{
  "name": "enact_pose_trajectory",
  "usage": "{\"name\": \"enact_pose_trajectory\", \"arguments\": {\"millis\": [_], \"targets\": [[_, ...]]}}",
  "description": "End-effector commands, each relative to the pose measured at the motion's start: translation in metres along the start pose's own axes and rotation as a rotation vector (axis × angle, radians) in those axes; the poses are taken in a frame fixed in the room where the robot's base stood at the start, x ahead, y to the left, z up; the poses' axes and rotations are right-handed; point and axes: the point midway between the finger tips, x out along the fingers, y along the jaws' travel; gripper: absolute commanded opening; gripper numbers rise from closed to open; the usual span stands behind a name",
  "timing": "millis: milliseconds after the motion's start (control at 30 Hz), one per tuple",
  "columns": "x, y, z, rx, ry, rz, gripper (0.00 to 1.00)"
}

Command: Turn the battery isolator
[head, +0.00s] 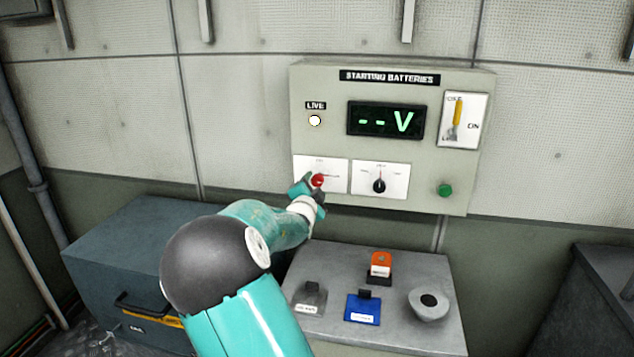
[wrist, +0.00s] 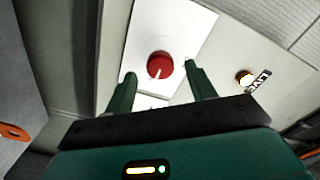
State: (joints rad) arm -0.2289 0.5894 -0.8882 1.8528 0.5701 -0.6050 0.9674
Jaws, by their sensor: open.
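The red rotary knob (head: 318,179), which looks like the battery isolator, sits on a white plate at the lower left of the "STARTING BATTERIES" panel (head: 270,180). Its plate label is too small to read. In the wrist view the red knob (wrist: 160,62) shows a white pointer line toward its lower edge. My gripper (head: 313,186) is in front of the knob. In the wrist view my gripper (wrist: 160,73) is open and empty, with one finger on each side of the knob and slightly short of it. I cannot tell whether either finger touches it.
The panel also has a display (head: 386,120) reading "-- V", a white LIVE lamp (head: 315,120), a black selector (head: 379,185), a yellow lever (head: 457,110) and a green button (head: 445,190). Below, a grey console (head: 425,335) carries several tagged items. A blue-grey box (head: 110,250) stands left.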

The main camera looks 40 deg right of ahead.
Motion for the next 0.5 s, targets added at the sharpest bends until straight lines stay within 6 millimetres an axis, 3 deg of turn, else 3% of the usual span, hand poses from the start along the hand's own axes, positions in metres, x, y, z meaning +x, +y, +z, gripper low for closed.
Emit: {"name": "enact_pose_trajectory", "arguments": {"millis": [200,500], "targets": [[0.034,0.000,0.001,-0.002,0.001,0.000,0.56],[0.044,0.000,0.001,0.001,-0.001,0.001,0.56]]}}
